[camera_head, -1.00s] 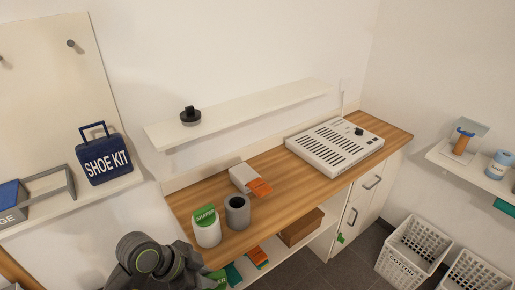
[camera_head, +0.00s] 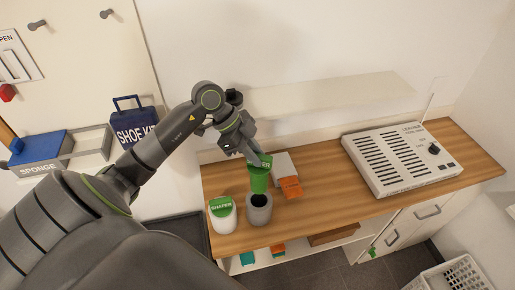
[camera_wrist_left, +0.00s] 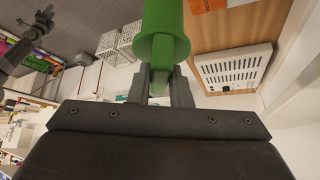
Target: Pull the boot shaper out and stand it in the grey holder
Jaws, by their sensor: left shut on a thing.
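The boot shaper (camera_head: 259,181) is green, cup-shaped at its lower end, with lettering near its top. My left gripper (camera_head: 257,158) is shut on its narrow stem and holds it roughly upright just above the grey holder (camera_head: 259,212). The holder's dark mouth shows below the shaper, which looks clear of it. In the left wrist view the shaper (camera_wrist_left: 163,30) fills the top middle, its stem between the fingers (camera_wrist_left: 160,85); the holder is hidden there. A dark arm, likely my right one, shows at that view's top left; its jaws are unclear.
A white pot (camera_head: 222,220) with a green SHAPER label stands left of the holder. Behind are a white box (camera_head: 284,165) and an orange item (camera_head: 291,187). A white vented unit (camera_head: 400,158) stands right on the wooden counter (camera_head: 335,200), bare between. A shelf (camera_head: 340,108) runs behind.

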